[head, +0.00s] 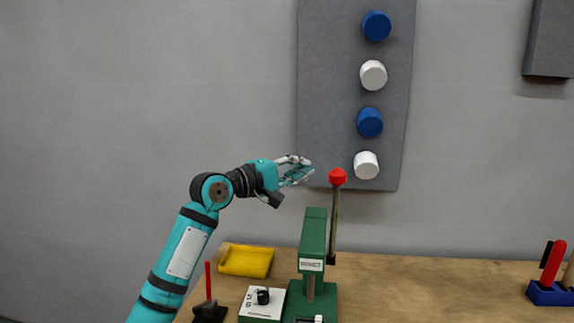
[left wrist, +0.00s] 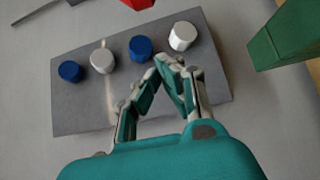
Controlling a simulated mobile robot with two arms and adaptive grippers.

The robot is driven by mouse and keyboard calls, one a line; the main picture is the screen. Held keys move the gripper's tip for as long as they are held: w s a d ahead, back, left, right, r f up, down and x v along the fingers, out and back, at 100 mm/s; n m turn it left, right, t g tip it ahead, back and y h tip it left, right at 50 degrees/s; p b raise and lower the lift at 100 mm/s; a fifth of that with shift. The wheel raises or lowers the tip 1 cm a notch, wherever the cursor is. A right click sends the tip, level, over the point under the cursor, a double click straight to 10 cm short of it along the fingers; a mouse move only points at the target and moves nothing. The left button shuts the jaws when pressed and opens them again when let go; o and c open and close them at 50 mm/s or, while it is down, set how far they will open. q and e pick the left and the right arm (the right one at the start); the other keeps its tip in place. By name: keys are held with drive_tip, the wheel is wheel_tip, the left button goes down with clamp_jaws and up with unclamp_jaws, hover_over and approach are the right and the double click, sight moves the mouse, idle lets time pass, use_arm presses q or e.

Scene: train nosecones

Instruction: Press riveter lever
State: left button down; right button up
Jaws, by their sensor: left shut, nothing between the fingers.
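The green riveter (head: 313,245) stands on the wooden table in the head view. Its lever (head: 335,220) is a dark upright rod with a red knob (head: 338,177) on top. My left gripper (head: 310,170) is shut and empty, just left of the red knob and apart from it in the head view. In the left wrist view, the shut fingertips (left wrist: 172,62) meet at a point. The red knob (left wrist: 138,3) is cut off by the top edge there, and part of the green riveter (left wrist: 285,38) shows at the right. My right gripper is not in view.
A grey wall panel (head: 325,90) with blue and white round caps hangs behind the riveter. A yellow object (head: 246,261), a white-topped block (head: 263,303) and a red-handled tool (head: 209,300) sit left of it. The table (head: 430,290) is clear to the right, up to a blue tool holder (head: 548,295).

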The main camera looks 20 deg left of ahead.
use_arm(q)
drive_tip(key=d+p, duration=0.2)
drive_tip(key=d, duration=0.2)
drive_tip(key=shift+d+p, duration=0.15)
drive_tip(key=shift+p, duration=0.15)
drive_tip(key=shift+s+f, duration=0.15)
